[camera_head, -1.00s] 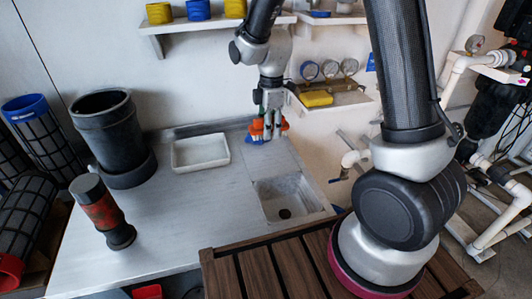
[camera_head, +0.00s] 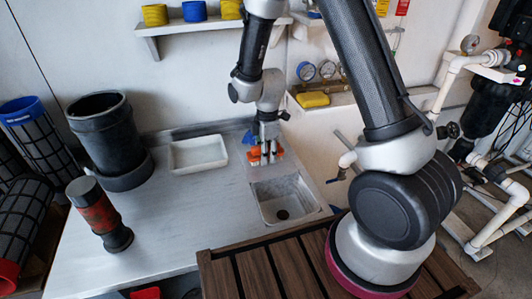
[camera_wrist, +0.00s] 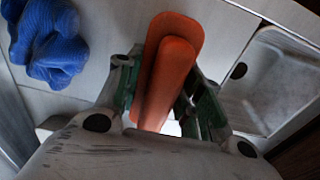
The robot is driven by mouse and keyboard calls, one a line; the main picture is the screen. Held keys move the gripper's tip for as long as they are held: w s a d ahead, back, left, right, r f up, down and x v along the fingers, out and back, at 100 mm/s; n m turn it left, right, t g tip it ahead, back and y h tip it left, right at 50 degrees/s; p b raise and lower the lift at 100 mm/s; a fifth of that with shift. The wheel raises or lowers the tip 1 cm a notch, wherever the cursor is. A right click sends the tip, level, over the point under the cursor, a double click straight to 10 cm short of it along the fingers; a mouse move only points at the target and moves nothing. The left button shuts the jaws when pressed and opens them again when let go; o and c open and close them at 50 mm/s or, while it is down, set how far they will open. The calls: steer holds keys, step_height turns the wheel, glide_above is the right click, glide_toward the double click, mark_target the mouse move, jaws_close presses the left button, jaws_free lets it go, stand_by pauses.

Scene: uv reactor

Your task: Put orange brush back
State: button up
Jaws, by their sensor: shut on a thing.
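The orange brush (camera_wrist: 168,75) shows in the wrist view as a long orange piece with a rounded end, between my two fingers. In the head view it is a small orange patch (camera_head: 254,157) at my gripper (camera_head: 262,154), above the back right of the counter behind the sink. My gripper, also in the wrist view (camera_wrist: 165,95), is shut on the brush. The fingers and palm hide part of it. I cannot tell whether the brush touches the counter.
A blue glove (camera_wrist: 48,42) lies beside the brush. The sink (camera_head: 284,200) is just in front of my gripper. A white tray (camera_head: 198,154), a black bucket (camera_head: 104,135) and a red-black cylinder (camera_head: 98,212) stand to the left. A wall shelf (camera_head: 205,24) is above.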

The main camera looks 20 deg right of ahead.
steer(key=o, duration=1.3)
steer(key=shift+f, duration=0.1)
steer(key=shift+c, duration=0.2)
steer(key=r, duration=1.2)
steer(key=shift+d+r, duration=0.2)
steer(key=shift+r, duration=0.05)
steer(key=s+d+r+m+t, duration=0.2)
steer(key=s+d+r+m, duration=0.4)
steer(key=s+r, duration=0.15)
steer(key=s+d+r+m+t, duration=0.1)
steer(key=s+d+r+m, duration=0.45)
steer(key=r, duration=0.35)
steer(key=s+d+r+m+t, duration=0.1)
steer(key=s+d+r+m, duration=0.1)
steer(key=s+m, duration=0.4)
steer(key=shift+s+d, duration=0.45)
steer(key=shift+s, duration=1.55)
steer(key=shift+m, duration=0.25)
